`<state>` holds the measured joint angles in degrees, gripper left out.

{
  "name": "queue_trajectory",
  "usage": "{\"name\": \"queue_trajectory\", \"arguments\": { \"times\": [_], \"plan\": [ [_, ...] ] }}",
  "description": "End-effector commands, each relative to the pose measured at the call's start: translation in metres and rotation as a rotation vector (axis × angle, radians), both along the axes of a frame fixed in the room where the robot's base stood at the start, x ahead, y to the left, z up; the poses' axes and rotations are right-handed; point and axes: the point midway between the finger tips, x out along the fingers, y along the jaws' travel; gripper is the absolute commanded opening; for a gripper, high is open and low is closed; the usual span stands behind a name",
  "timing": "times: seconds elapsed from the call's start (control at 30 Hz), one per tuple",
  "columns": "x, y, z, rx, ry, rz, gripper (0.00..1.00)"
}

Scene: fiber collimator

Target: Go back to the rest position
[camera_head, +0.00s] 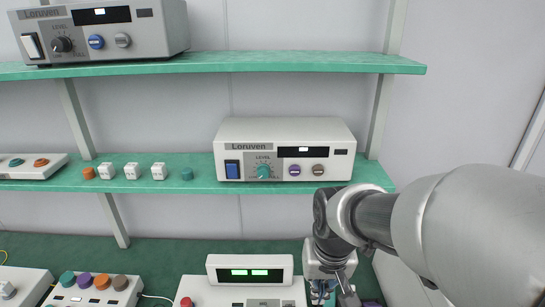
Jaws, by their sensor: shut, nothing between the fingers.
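My gripper (338,286) is at the lower middle right, in front of the bench, pointing down and away from me. Its fingers are small in the picture and partly cut off by the bottom edge. It is shut and holds nothing that I can see. My arm comes in from the right edge and hides part of the bench behind it. A white device with a lit green display (249,270) stands just left of my gripper.
A Loruven unit (285,130) sits on the lower green shelf (205,182), with small white cubes to its left. Another Loruven unit (100,30) is on the upper shelf (300,63). A box with coloured knobs (95,290) stands lower left. The upper right is bare wall.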

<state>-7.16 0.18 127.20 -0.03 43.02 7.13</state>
Motion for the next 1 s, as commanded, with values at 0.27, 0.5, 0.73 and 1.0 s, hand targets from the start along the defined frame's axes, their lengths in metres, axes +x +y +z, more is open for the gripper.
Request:
{"name": "queue_trajectory", "arguments": {
  "times": [0.27,0.5,0.73,1.0],
  "plan": [
    [-0.075,-0.029,0.061,-0.003,-0.129,-0.006,0.0],
    [-0.129,-0.042,0.078,-0.015,-0.213,-0.007,0.0],
    [-0.149,-0.046,0.079,-0.021,-0.242,-0.008,0.0],
    [-0.149,-0.046,0.079,-0.021,-0.242,-0.008,0.0]
  ]
}}
